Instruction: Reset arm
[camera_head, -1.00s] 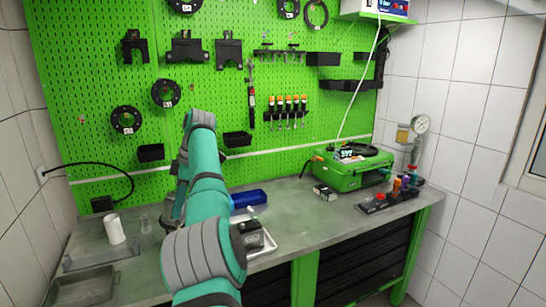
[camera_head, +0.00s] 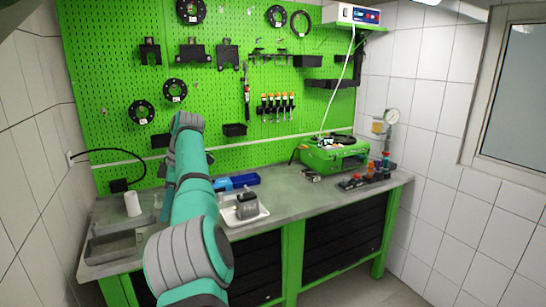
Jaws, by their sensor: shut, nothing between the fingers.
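My teal and grey arm (camera_head: 192,200) reaches up from the bottom of the view over the left part of the workbench (camera_head: 290,200). Its upper bend stands in front of the green pegboard (camera_head: 215,85). My gripper is hidden behind the arm, so its fingers do not show. I cannot tell how far it is from the bench top.
A white tray with a dark grey part (camera_head: 246,206) stands just right of the arm. A blue bin (camera_head: 237,182) is behind it. A green pump unit (camera_head: 333,154) stands at the right. A white cup (camera_head: 132,204) and a grey sink-like tray (camera_head: 113,246) are left.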

